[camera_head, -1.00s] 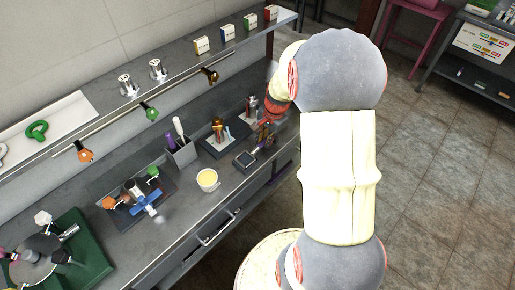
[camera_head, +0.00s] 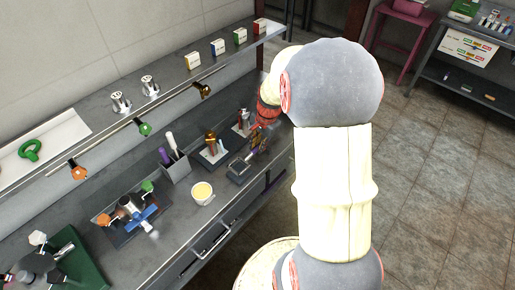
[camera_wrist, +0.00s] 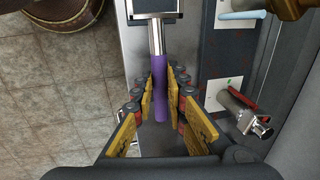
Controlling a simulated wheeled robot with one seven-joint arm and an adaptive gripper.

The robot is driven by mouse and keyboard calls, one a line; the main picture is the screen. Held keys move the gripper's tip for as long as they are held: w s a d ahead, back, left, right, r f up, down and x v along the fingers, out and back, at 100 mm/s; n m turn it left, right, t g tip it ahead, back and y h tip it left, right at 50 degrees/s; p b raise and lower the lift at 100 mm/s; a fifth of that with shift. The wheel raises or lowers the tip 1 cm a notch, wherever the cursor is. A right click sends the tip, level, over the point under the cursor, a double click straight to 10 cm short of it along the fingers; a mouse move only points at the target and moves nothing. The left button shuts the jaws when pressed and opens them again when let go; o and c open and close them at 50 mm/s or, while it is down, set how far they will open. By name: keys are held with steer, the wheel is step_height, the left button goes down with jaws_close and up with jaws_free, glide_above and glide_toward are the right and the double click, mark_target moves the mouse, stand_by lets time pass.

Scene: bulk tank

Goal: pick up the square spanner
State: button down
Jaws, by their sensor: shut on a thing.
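The square spanner has a dark square head (camera_head: 238,170), a silver shaft and a purple handle (camera_wrist: 161,92). In the wrist view its head is at the top edge, partly cut off, and the shaft (camera_wrist: 156,38) runs down to the handle. My gripper (camera_wrist: 163,78) has its yellow-padded fingers on either side of the handle, shut on it. In the head view my gripper (camera_head: 259,143) is at the right part of the bench, small and partly hidden by my arm. Whether the spanner touches the bench I cannot tell.
The grey bench (camera_head: 180,238) holds a cup of yellow liquid (camera_head: 202,193), a tool holder (camera_head: 176,168) and several fittings. A shelf (camera_head: 100,128) runs above the bench. In the wrist view a metal fitting with a red handle (camera_wrist: 240,105) lies close to the right of my gripper.

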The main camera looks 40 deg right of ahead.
steer(key=s+a+r+p, duration=0.3)
steer(key=s+r, duration=0.6)
steer(key=s, duration=0.4)
steer(key=shift+a, duration=0.65)
steer(key=shift+r, duration=0.15)
